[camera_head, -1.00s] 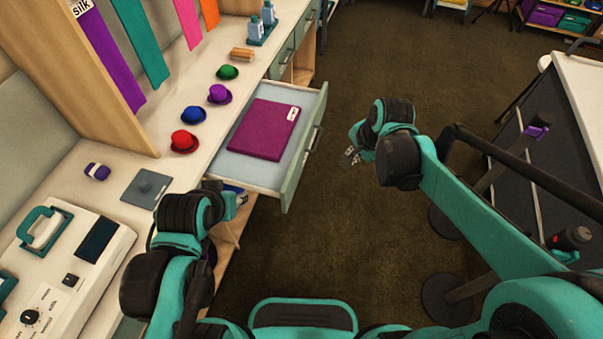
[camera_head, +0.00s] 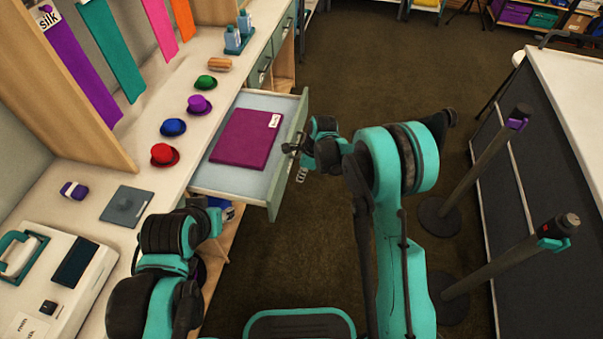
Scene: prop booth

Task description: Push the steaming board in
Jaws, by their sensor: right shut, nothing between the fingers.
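The steaming board seems to be the pulled-out, drawer-like unit with a pale blue surface (camera_head: 225,182) and a grey-green front panel, sticking out from the counter. A folded purple cloth (camera_head: 246,138) with a white tag lies flat on it. My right gripper (camera_head: 290,148) is shut and empty at the outer side of the front panel, by its top edge. Whether it touches the panel I cannot tell. My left gripper (camera_head: 228,212) is low beside the counter, near the unit's near corner. Its fingers are too small and partly hidden to read.
Red (camera_head: 164,154), blue (camera_head: 173,127), purple (camera_head: 199,105) and green (camera_head: 205,82) hats line the counter. A grey plate (camera_head: 126,206) and a white machine (camera_head: 45,280) are nearer. Posts stand on the right by a dark-sided table (camera_head: 575,100).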

